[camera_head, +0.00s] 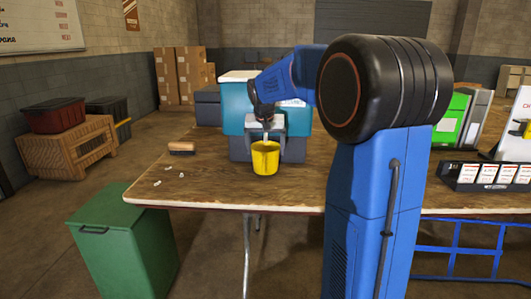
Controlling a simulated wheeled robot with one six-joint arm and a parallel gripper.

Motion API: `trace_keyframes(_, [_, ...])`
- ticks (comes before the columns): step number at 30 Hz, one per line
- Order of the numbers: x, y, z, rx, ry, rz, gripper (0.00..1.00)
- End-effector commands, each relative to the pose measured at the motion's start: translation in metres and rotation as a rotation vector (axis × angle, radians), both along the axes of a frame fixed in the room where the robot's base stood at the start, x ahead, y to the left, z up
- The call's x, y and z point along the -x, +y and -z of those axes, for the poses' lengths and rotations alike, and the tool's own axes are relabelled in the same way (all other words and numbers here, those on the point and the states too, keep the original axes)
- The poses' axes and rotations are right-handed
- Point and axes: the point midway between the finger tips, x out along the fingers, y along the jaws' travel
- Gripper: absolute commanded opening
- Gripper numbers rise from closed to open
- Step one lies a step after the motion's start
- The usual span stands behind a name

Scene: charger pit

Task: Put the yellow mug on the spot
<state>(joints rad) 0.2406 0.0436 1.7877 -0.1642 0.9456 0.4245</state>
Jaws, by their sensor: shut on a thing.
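The yellow mug (265,159) is upright near the middle of the wooden table, in front of a teal and grey box-shaped unit. My gripper (266,138) comes down from above and is shut on the mug at its upper part. The fingertips are small in this view, and the exact grip on the rim or wall is hard to see. I cannot tell whether the mug's base touches the table or hangs just above it. I cannot make out the spot in this view.
The teal unit (236,106) stands right behind the mug. A brush (182,148) and small white bits (168,169) lie on the table's left. A black card rack (470,187) stands at the right. A green bin (125,245) is below the left edge. The front left tabletop is mostly clear.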

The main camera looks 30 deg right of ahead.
Motion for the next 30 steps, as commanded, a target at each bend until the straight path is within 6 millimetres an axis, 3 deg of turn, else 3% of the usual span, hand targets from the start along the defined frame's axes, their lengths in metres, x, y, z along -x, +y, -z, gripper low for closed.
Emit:
trace_keyframes(5, [0.000, 0.000, 0.014, -0.001, 0.001, 0.000, 0.52])
trace_keyframes(17, [0.000, 0.000, 0.018, 0.000, 0.000, 0.001, 0.52])
trace_keyframes(18, [0.000, 0.000, 0.018, 0.000, 0.000, 0.001, 0.92])
trace_keyframes(19, [0.000, 0.000, 0.018, 0.000, -0.001, 0.001, 0.99])
trace_keyframes(30, [0.001, 0.000, 0.011, 0.000, -0.001, 0.001, 1.00])
